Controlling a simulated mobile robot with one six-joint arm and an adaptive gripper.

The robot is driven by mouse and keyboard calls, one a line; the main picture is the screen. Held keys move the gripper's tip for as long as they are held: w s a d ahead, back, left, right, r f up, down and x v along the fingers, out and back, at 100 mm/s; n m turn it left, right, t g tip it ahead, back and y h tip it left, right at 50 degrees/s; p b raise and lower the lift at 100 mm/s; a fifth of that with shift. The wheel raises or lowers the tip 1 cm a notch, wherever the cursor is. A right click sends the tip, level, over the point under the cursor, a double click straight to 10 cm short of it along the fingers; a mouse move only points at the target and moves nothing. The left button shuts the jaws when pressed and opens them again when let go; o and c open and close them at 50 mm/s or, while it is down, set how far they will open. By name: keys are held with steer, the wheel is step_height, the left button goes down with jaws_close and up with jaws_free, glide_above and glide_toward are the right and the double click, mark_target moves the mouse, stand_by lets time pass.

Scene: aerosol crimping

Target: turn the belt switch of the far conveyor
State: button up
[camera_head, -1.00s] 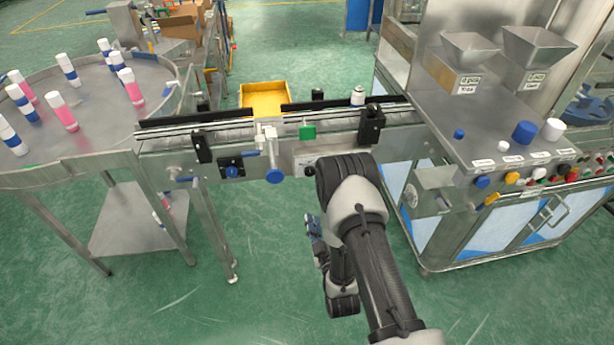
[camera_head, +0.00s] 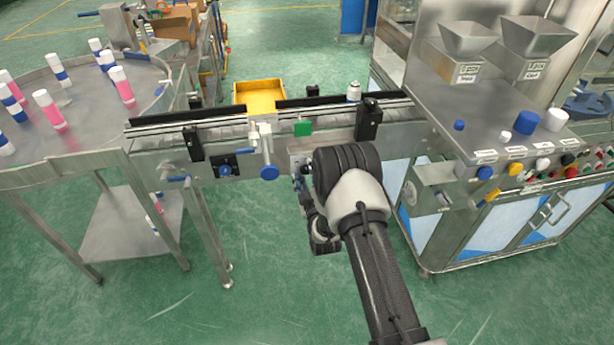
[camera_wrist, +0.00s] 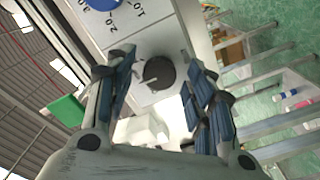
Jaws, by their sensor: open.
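The conveyor (camera_head: 215,133) runs between the round table and the machine in the head view. In the wrist view, a round black knob (camera_wrist: 158,74) with a pointer mark sits on a pale panel (camera_wrist: 183,30). This is the switch in front of my gripper (camera_wrist: 152,62). The gripper is open, with one blue-grey finger on each side of the knob. Contact with the knob cannot be told. A blue dial with numbers (camera_wrist: 88,8) is on the same panel. In the head view, my arm hides most of the panel, and the gripper shows only in part beside the conveyor's front side.
Blue knobs (camera_head: 269,172) stick out of the conveyor front left of my arm. A round table (camera_head: 85,140) with several bottles is at left. A machine with hoppers and buttons (camera_head: 500,135) stands at right. A yellow tray (camera_head: 260,92) lies behind. Green floor is open in front.

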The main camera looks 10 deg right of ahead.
steer(key=shift+c, duration=0.4)
steer(key=c, duration=1)
